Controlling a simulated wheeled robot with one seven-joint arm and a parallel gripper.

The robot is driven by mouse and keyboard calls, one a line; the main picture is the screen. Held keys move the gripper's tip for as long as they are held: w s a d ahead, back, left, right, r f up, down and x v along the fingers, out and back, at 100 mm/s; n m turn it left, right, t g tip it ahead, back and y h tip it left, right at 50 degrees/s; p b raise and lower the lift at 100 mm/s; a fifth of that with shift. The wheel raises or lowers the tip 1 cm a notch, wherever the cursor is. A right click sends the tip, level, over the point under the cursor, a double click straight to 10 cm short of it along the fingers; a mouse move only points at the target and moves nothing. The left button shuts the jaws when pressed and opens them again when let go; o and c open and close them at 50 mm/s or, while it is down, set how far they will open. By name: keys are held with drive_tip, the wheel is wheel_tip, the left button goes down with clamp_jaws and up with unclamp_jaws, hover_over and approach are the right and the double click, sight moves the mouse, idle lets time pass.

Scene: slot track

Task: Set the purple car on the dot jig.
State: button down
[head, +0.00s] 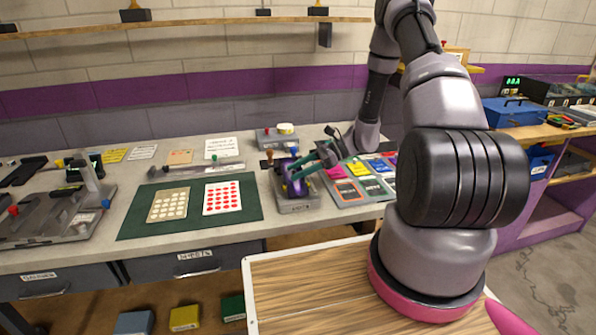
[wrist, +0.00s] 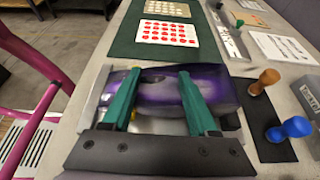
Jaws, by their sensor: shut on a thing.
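The purple car (head: 295,185) is between the green fingers of my gripper (head: 305,172), and the gripper is shut on it. In the wrist view the glossy purple car (wrist: 170,90) lies crosswise between the two fingers (wrist: 160,102). A grey metal fixture (head: 298,206) with a small label is directly below the car; its pale edge also shows in the wrist view (wrist: 97,98). I cannot tell whether the car touches it. The label is too small to read, so I cannot tell whether this is the dot jig.
A green mat (head: 140,221) bears a white-dot card (head: 168,205) and a red-dot card (head: 222,197). Brown (wrist: 265,80) and blue (wrist: 290,128) knobbed tools stand close beside the car. A grey tray (head: 350,197) of coloured cards is right; another fixture (head: 60,215) is far left.

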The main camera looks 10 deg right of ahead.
drive_tip(key=shift+f, duration=0.15)
drive_tip(key=shift+f, duration=0.4)
drive_tip(key=shift+c, duration=0.9)
unclamp_jaws()
